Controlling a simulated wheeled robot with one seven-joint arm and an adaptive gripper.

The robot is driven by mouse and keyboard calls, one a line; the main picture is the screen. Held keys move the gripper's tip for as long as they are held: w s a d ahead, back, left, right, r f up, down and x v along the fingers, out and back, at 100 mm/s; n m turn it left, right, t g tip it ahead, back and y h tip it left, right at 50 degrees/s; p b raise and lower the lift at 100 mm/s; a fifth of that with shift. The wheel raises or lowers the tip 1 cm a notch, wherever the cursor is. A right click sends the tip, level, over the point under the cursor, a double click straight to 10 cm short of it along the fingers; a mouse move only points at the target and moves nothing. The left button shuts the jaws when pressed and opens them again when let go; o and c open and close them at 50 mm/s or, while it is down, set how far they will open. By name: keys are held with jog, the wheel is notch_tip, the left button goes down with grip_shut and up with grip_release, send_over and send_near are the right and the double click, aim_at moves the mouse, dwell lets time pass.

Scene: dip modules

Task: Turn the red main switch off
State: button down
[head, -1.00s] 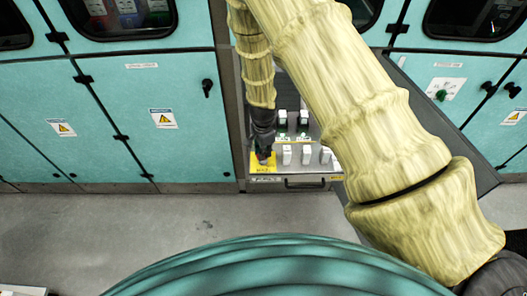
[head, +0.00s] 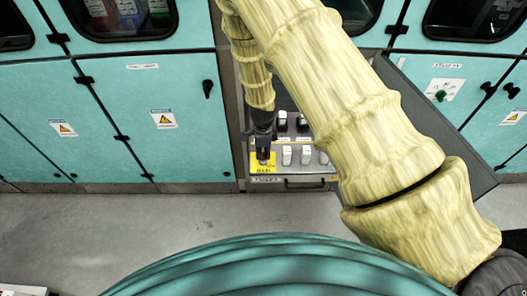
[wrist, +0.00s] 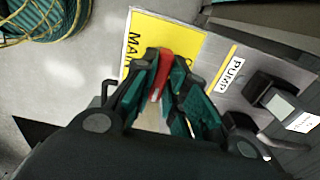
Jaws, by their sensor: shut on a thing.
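The red main switch (wrist: 162,70) shows in the wrist view as a red handle on a yellow plate (wrist: 178,35) lettered "MAIN". My gripper (wrist: 162,88) is shut on the red handle, with a green-padded finger on each side. In the head view, my gripper (head: 263,150) points down at the yellow plate (head: 258,169) at the left front of the sloped grey panel. It hides most of the switch there, so its exact angle is hard to tell.
White switches (head: 305,155) stand right of the main switch, with black ones (head: 282,120) behind. A "PUMP" label (wrist: 231,69) and a black switch (wrist: 263,87) lie close by in the wrist view. Teal cabinets (head: 175,115) flank the panel.

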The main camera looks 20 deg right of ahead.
jog(key=shift+d, duration=0.1)
jog(key=c, duration=1.4)
grip_release()
jog(key=shift+c, duration=0.2)
notch_tip(320, 180, up, 12)
